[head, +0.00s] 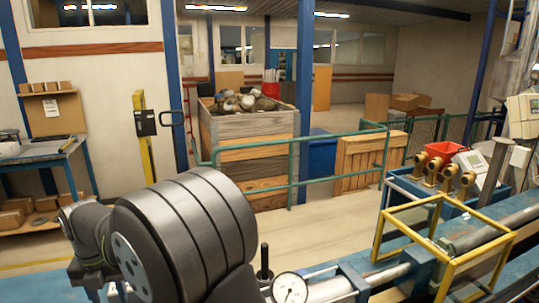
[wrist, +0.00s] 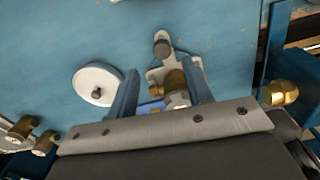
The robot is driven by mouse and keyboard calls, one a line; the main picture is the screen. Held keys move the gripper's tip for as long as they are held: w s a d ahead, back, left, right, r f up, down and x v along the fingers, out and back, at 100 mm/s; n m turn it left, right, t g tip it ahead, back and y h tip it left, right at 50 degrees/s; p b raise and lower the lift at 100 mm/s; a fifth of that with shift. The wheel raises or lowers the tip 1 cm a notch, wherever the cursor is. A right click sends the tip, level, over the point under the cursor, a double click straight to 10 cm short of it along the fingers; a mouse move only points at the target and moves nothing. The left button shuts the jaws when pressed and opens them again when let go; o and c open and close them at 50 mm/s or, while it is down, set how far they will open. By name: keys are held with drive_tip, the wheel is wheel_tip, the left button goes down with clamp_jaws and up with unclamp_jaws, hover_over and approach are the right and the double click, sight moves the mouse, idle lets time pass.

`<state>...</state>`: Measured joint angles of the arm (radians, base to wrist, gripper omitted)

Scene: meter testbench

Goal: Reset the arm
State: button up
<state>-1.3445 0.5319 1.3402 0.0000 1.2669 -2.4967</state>
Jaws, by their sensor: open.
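My arm (head: 180,235) fills the lower left of the head view as thick dark grey rounded links. My gripper (wrist: 160,82) shows in the wrist view as two blue fingers standing apart, with a grey screwed plate at their base. The fingers are open. A brass and silver fitting (wrist: 175,92) shows between them on the blue bench; I cannot tell whether it touches them. The gripper is hidden in the head view.
A dial gauge (head: 290,288) and black post (head: 265,262) stand close to my arm. A yellow frame (head: 444,242) surrounds the pipe at right. In the wrist view, a white disc (wrist: 98,84) lies left of the fingers and a brass fitting (wrist: 278,93) right.

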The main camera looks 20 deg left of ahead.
drive_tip(key=shift+w+d+r, duration=0.15)
drive_tip(key=shift+d+r, duration=0.05)
drive_tip(key=shift+r, duration=0.2)
drive_tip(key=shift+w+d+r, duration=0.15)
drive_tip(key=shift+r, duration=0.25)
